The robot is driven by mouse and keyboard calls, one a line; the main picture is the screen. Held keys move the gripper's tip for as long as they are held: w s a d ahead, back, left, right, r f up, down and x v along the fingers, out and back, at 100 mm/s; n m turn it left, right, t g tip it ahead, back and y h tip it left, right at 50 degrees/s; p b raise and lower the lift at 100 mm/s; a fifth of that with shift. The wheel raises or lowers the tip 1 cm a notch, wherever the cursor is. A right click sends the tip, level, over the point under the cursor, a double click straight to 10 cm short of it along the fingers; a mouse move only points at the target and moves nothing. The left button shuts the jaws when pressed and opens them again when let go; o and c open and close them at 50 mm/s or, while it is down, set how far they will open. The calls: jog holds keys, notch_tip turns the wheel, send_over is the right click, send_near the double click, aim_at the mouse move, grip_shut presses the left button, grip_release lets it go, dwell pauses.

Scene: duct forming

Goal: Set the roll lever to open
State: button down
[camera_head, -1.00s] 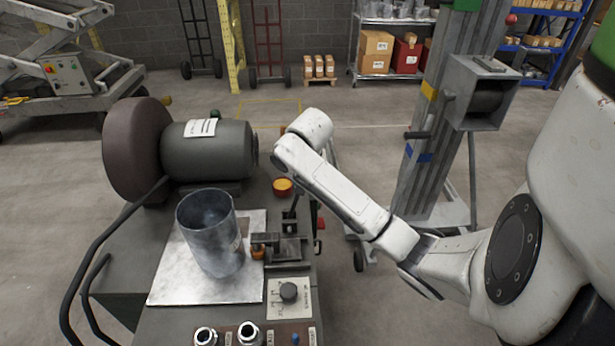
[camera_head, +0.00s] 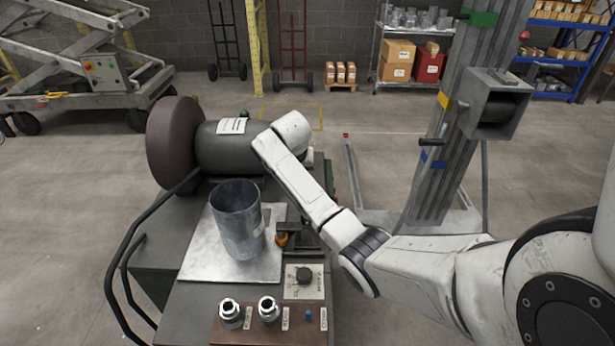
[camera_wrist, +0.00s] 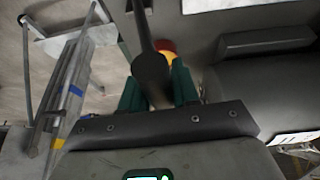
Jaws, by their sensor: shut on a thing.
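The roll lever (camera_wrist: 139,22) shows in the wrist view as a dark rod ending in a round black knob (camera_wrist: 150,68). My gripper (camera_wrist: 157,90) has its green fingers on both sides of the lever's knob end and is shut on it. In the head view my white forearm and wrist cover the lever and the fingers. The machine bench (camera_head: 185,312) carries a grey motor-like drum with a dark wheel. The lever's exact angle cannot be read.
A metal cylinder (camera_head: 238,222) stands on a sheet plate (camera_head: 200,262) left of my arm. A red button on yellow (camera_wrist: 165,48) is close behind the lever. A lift mast (camera_head: 440,150) stands at right.

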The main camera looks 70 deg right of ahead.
jog(key=shift+g, duration=0.7)
jog(key=shift+w+a+f+b, duration=0.2)
jog(key=shift+w+a+f, duration=0.05)
jog(key=shift+w, duration=0.4)
jog(key=shift+w+a+f+b, duration=0.2)
jog(key=shift+w+a+f, duration=0.1)
jog(key=shift+w, duration=0.4)
jog(key=shift+w+a+f+b, duration=0.2)
jog(key=shift+w+a+f, duration=0.05)
jog(key=shift+w, duration=0.4)
jog(key=shift+h, duration=0.3)
jog(key=c, duration=0.9)
grip_release()
jog(key=shift+r, duration=0.1)
jog(key=v, duration=1)
jog(key=shift+a+r+b, duration=0.1)
jog(key=shift+r+b, duration=0.2)
jog(key=shift+b, duration=0.1)
